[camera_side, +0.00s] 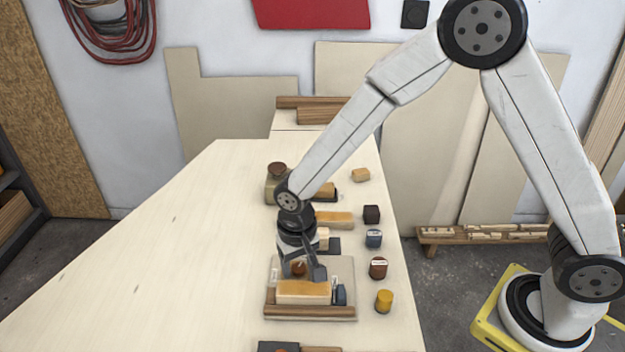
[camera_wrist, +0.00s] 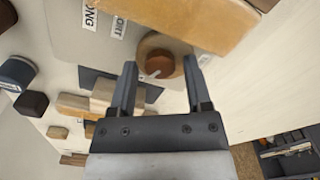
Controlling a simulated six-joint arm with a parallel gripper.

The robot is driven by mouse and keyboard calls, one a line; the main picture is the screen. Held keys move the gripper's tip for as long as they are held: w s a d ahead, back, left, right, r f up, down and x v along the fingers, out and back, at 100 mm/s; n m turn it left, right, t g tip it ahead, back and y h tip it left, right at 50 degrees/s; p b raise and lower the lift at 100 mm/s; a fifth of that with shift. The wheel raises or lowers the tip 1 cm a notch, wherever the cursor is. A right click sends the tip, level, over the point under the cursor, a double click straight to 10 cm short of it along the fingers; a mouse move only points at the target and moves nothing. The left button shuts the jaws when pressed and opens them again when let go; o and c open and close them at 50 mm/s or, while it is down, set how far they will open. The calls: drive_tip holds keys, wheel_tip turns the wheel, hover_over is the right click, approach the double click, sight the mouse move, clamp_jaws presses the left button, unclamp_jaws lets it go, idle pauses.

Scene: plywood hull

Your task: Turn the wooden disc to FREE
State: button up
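The wooden disc (camera_wrist: 178,43) shows in the wrist view, with a brown knob (camera_wrist: 157,63) on it and a white mark at the knob's lower edge. It lies on a grey-beige plate (camera_wrist: 65,30). White labels on the plate read "ONG" and "ORT", cut off; no FREE label is readable. My gripper (camera_wrist: 160,62) is open, its fingers appearing either side of the disc; contact cannot be told. In the side view my gripper (camera_side: 303,274) points down over the plate (camera_side: 345,268), and the disc is mostly hidden behind the fingers.
A long orange-topped block (camera_side: 303,291) lies close in front of my gripper, beside a small dark block (camera_side: 340,295). A yellow cylinder (camera_side: 384,301) and several small blocks line the table's right side. The plywood table (camera_side: 150,260) is clear on the left.

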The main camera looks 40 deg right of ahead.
sight(304, 265)
drive_tip(key=shift+o, duration=0.2)
drive_tip(key=shift+r, duration=0.1)
drive_tip(key=shift+r, duration=3.8)
drive_tip(key=shift+s+d, duration=0.15)
drive_tip(key=shift+d, duration=0.4)
drive_tip(key=s+d+n+t, duration=0.2)
drive_tip(key=s+d, duration=0.7)
drive_tip(key=d, duration=0.5)
drive_tip(key=shift+s+d+n+t, duration=0.15)
drive_tip(key=shift+s+n+t, duration=0.15)
drive_tip(key=shift+n, duration=0.1)
